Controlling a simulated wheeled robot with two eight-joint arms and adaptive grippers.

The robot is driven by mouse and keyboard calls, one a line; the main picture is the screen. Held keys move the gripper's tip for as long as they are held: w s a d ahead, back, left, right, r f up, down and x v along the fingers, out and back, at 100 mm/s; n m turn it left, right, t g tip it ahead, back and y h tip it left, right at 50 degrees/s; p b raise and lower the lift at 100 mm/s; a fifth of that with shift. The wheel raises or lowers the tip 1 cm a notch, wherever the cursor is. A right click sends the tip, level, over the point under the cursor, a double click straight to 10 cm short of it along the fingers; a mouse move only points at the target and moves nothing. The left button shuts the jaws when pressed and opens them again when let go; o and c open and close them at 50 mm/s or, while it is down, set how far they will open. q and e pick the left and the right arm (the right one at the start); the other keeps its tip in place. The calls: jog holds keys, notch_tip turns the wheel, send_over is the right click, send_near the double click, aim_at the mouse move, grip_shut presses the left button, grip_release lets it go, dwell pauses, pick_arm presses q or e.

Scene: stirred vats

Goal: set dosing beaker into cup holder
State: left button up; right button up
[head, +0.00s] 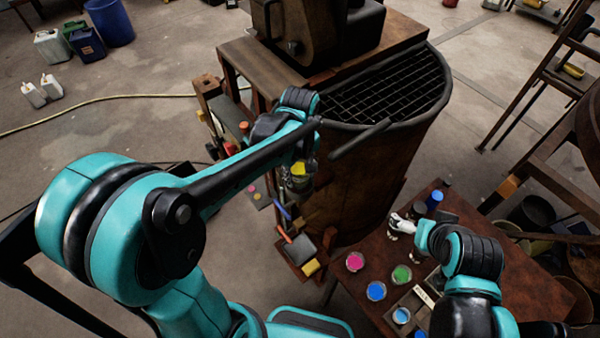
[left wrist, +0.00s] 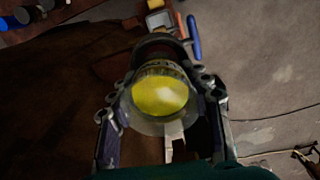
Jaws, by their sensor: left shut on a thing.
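The dosing beaker (left wrist: 160,97) is clear, with yellow contents, and sits between the fingers of my left gripper (left wrist: 162,88) in the left wrist view. In the head view my left gripper (head: 299,180) is shut on the beaker (head: 298,168) beside the left side of the rusty vat. A dark curved rim, which looks like the cup holder (left wrist: 160,40), shows just past the beaker in the left wrist view. I cannot tell whether the beaker is inside it or above it. My right gripper (head: 398,227) is over the side table, and its finger opening is too small to read.
The vat (head: 365,185) has a grated top. The rusty side table (head: 480,265) carries pink, blue and green pots. A small shelf (head: 296,248) with tools hangs low by the vat. A hose (head: 90,101) lies on the open floor at the left.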

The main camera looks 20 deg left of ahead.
pick_arm(q)
jog(key=shift+f+b, duration=0.75)
jog(key=shift+f, duration=0.1)
jog(key=o, duration=1.4)
jog(key=shift+r, duration=0.1)
notch_tip(320, 180, up, 12)
jog(key=shift+f, duration=0.1)
